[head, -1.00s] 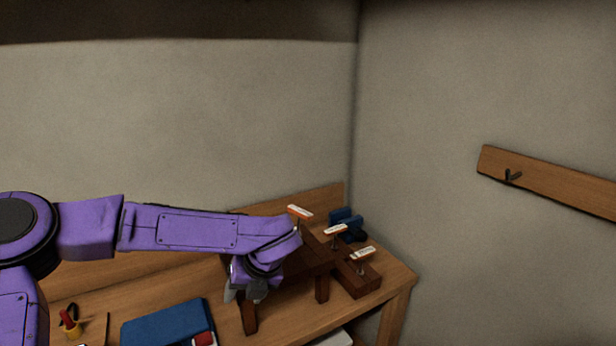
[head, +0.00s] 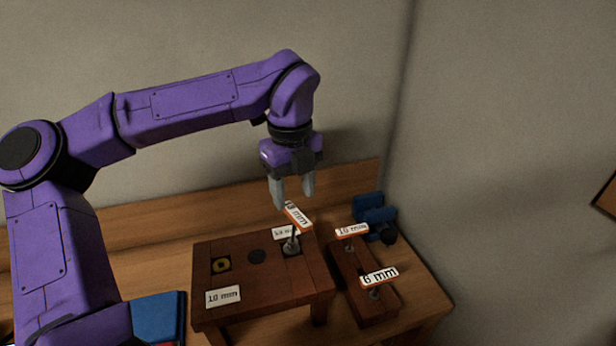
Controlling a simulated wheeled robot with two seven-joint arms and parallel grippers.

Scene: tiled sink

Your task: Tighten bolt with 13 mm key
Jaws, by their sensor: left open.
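A key with an orange-edged white tag (head: 298,216), partly hidden by my gripper and seeming to end in "3 mm", stands upright in the right-hand socket (head: 292,249) of a brown wooden block (head: 262,288). A partly covered white label (head: 283,232) lies behind that socket. My left gripper (head: 293,198) points down just above the tag, fingers apart. The left fingertip is close to the tag; I cannot tell whether they touch. The bolt itself is hidden or too small to tell. My right gripper is not in view.
A wooden rack (head: 375,311) at right holds keys tagged "10 mm" (head: 352,230) and "6 mm" (head: 379,276). A blue tool (head: 374,218) stands behind.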

